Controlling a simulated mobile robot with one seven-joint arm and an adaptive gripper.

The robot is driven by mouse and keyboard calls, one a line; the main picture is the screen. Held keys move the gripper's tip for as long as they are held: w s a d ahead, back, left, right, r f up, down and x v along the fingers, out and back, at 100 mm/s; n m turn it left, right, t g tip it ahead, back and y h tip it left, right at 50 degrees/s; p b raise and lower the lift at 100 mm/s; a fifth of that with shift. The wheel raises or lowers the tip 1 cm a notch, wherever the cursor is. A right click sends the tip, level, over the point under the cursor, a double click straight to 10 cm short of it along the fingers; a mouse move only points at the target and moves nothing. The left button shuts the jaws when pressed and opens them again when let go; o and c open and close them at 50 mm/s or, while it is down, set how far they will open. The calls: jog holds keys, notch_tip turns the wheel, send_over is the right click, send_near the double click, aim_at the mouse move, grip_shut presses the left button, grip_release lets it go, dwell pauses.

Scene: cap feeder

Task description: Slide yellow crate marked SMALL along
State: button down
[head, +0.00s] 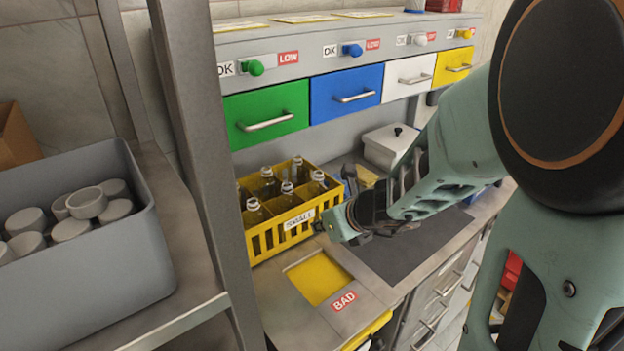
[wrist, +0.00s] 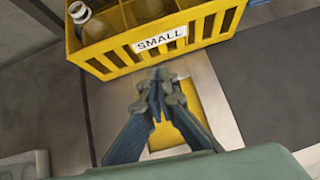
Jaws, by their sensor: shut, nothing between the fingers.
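The yellow crate (head: 276,243) stands on the workbench in the head view, with a white SMALL label on its front side and several clear bottles in it. The crate (wrist: 205,30) fills the top of the wrist view, its labelled side facing my gripper. My gripper (head: 322,226) is shut and empty in front of that side, near its right end in the head view. In the wrist view the fingertips (wrist: 158,75) are together just below the label. I cannot tell whether they touch the crate.
A yellow square (head: 320,278) marked BAD lies in the bench in front of the crate. A dark mat (head: 415,240) lies to the right, with a white lidded box (head: 388,150) behind. A grey post (head: 205,130) and a grey bin of caps (head: 150,230) stand at left.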

aim_at(297, 208)
jog(key=shift+w+a+f, duration=0.55)
jog(key=shift+w+a, duration=0.05)
jog(key=shift+w, duration=0.5)
jog(key=shift+w+a+f, duration=0.6)
jog(key=shift+w+a, duration=0.05)
jog(key=shift+w, duration=0.45)
jog(key=shift+w+a+f, duration=0.55)
jog(key=shift+w+a, duration=0.05)
jog(key=shift+w, duration=0.5)
jog(key=w+a, duration=0.2)
jog(key=w, duration=0.1)
jog(key=shift+w, duration=0.3)
